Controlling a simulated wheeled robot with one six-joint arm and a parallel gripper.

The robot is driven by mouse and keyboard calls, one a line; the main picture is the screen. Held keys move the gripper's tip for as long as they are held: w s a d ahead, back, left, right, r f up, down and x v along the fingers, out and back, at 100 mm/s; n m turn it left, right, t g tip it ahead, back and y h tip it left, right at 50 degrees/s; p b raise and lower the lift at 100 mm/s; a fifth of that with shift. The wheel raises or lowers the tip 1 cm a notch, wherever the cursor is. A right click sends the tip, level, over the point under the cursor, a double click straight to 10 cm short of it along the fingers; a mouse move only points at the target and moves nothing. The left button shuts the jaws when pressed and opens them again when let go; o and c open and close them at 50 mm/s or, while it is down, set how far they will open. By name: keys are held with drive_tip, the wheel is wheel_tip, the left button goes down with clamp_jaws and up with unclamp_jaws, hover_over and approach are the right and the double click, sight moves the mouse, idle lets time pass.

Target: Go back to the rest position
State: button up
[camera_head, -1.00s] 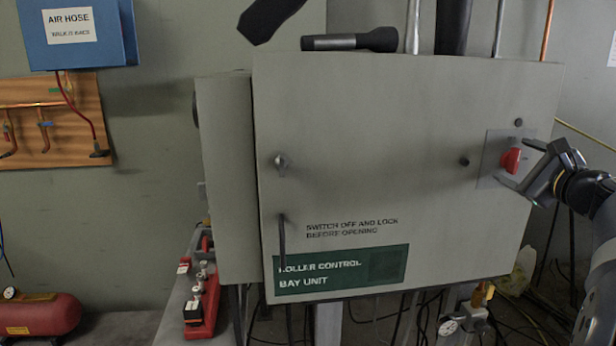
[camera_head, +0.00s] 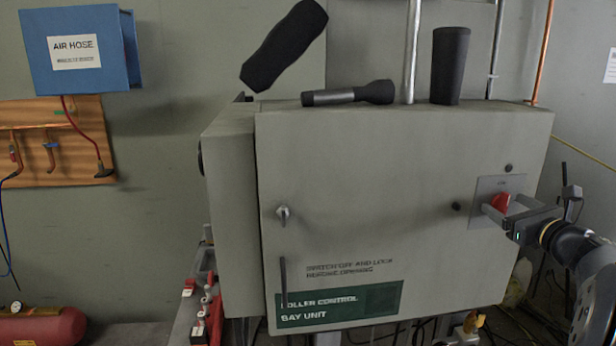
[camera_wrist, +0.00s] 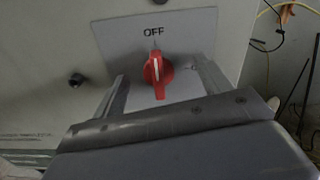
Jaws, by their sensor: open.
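My gripper (camera_head: 505,210) is at the right side of the grey control cabinet (camera_head: 385,200), in front of its red rotary switch (camera_head: 500,202). In the wrist view the gripper (camera_wrist: 157,88) has its two fingers apart, one on each side of the red switch (camera_wrist: 158,72). The jaws are open, and the knob is not gripped. The knob's white line points up toward the word OFF on its grey plate (camera_wrist: 190,38). Whether the fingertips touch the plate is unclear.
A blue air hose box (camera_head: 75,50) hangs at left. A red tank (camera_head: 42,327) is at lower left.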

drive_tip(key=shift+d+r+m+p, duration=0.1)
drive_tip(key=shift+m+p, duration=1.1)
drive_tip(key=shift+p, duration=0.05)
drive_tip(key=shift+s+d+f+b, duration=0.1)
drive_tip(key=shift+s+f+b, duration=0.1)
drive_tip(key=shift+s+b, duration=0.25)
drive_tip(key=shift+s, duration=0.45)
drive_tip(key=shift+r, duration=0.1)
